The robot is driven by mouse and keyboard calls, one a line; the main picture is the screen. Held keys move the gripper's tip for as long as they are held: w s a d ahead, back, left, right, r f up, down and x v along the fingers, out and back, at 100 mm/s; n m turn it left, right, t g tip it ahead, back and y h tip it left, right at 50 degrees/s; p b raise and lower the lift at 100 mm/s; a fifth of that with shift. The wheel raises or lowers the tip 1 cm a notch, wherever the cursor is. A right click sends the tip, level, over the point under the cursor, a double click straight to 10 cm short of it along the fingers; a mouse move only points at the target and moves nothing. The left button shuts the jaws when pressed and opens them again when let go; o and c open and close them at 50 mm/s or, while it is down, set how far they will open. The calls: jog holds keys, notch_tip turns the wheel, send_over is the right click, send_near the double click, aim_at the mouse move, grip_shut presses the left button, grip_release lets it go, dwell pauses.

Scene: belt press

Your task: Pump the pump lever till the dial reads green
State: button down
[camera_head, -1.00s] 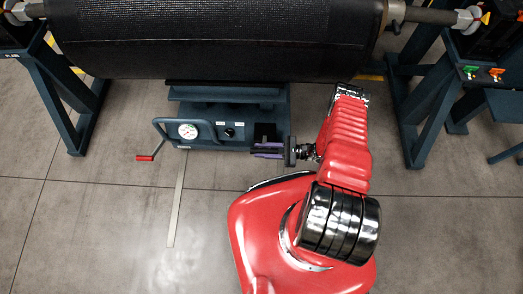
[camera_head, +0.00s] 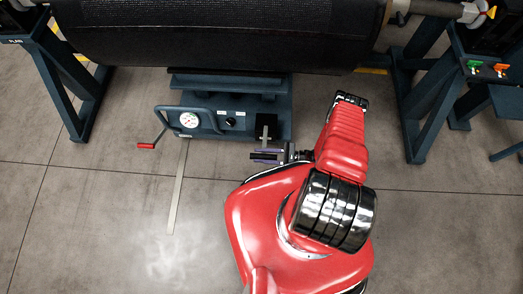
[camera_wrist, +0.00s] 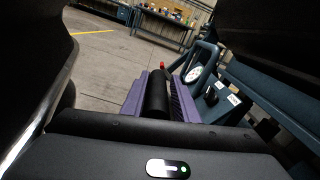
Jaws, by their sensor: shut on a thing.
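My gripper (camera_head: 268,157) is shut on the pump lever, in front of the right part of the blue pump unit (camera_head: 205,131). In the wrist view, the lever's black round grip (camera_wrist: 157,94) lies between the purple fingers. In the head view, the lever's thin shaft (camera_head: 264,136) runs from a dark block on the unit to my gripper. The white dial (camera_head: 189,120) is on the unit's front at left and also shows in the wrist view (camera_wrist: 193,74). Its needle and reading are too small to tell.
A crank with a red grip (camera_head: 147,146) sticks out at the unit's left. A large black roll (camera_head: 215,40) lies above, between blue stands (camera_head: 425,110). Green and orange switches (camera_head: 487,67) are at far right. The floor in front is clear.

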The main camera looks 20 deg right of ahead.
jog(key=shift+s+f, duration=0.1)
jog(key=shift+f, duration=0.05)
jog(key=c, duration=1.5)
grip_release()
jog(key=shift+d, duration=0.1)
jog(key=v, duration=1.3)
jog(key=shift+d, duration=0.3)
jog(key=shift+c, duration=0.2)
